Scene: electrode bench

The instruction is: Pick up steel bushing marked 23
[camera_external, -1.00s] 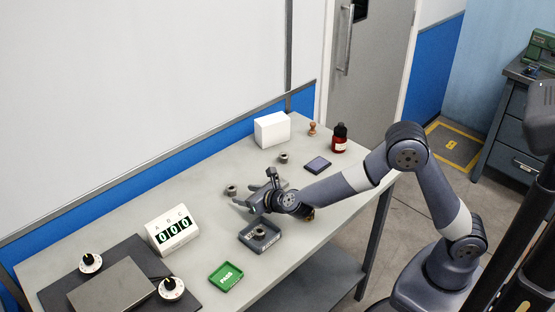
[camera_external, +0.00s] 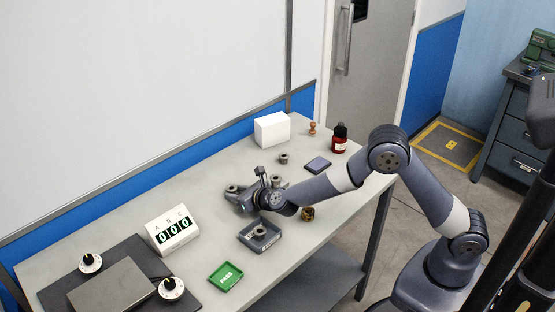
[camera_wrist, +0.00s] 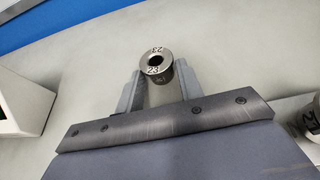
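The steel bushing marked 23 (camera_wrist: 157,67) stands upright on the bench in the wrist view, its number on the top face. In the external view a small steel bushing (camera_external: 231,189), apparently the same one, sits at my gripper's fingertips. My gripper (camera_wrist: 160,78) is low over the bench, with its fingers apart and the bushing between their tips. Whether either finger touches it is hard to tell. My gripper (camera_external: 238,197) partly hides the bench there in the external view.
Another marked bushing (camera_wrist: 314,118) is cut off at the wrist view's right edge. A grey tray (camera_external: 245,239) holding a bushing, a brass piece (camera_external: 307,213) and a green tray (camera_external: 225,278) lie nearby. The counter display (camera_external: 172,231) stands left; a white box (camera_external: 272,130) stands behind.

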